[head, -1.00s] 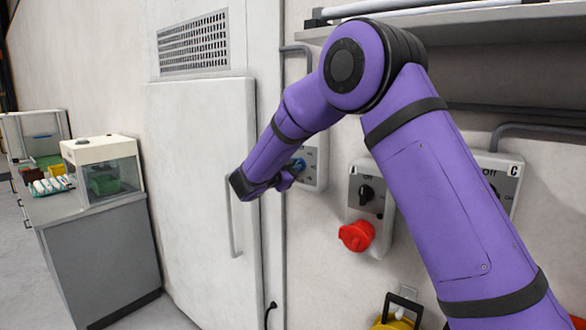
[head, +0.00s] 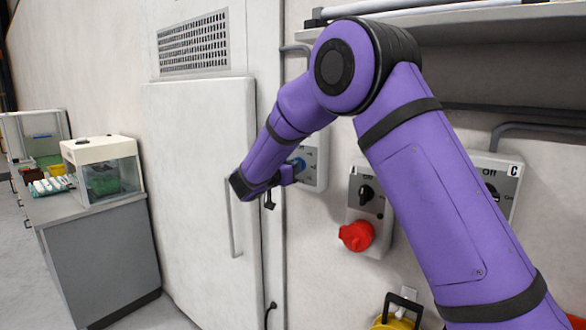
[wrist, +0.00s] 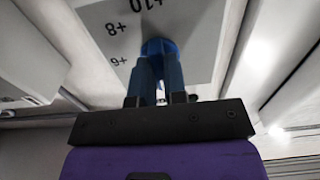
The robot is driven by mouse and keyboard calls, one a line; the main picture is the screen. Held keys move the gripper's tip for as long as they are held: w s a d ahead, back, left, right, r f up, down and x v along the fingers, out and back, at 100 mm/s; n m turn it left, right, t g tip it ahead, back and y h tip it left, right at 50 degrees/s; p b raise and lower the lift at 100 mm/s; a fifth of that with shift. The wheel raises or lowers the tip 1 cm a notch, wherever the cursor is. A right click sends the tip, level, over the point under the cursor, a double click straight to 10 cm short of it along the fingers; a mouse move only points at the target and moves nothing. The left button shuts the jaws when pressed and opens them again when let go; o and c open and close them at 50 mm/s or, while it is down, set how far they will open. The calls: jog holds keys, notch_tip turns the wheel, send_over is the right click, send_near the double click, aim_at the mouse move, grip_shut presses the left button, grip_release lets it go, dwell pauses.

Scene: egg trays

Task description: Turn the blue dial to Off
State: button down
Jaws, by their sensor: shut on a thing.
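The blue dial (head: 298,164) is on a grey wall box (head: 314,163) beside the tall white door. In the wrist view the dial (wrist: 158,46) sits on a grey plate with the marks +6, +8 and +10 in sight. My gripper (head: 291,171) reaches the dial from the left. In the wrist view its two dark fingers (wrist: 157,64) stand on either side of the dial and are shut on it. The Off mark of this dial and its pointer cannot be made out.
A tall white door (head: 205,185) with a long handle stands left of the dial. To the right are a switch box with a red plug (head: 356,236) and a box marked C (head: 497,182).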

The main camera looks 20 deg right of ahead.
jog(key=shift+f, duration=0.1)
dwell(0.3)
jog(key=c, duration=1.2)
grip_release()
jog(key=shift+o, duration=0.2)
jog(key=shift+a, duration=0.1)
jog(key=v, duration=1)
jog(key=shift+s+a, duration=0.25)
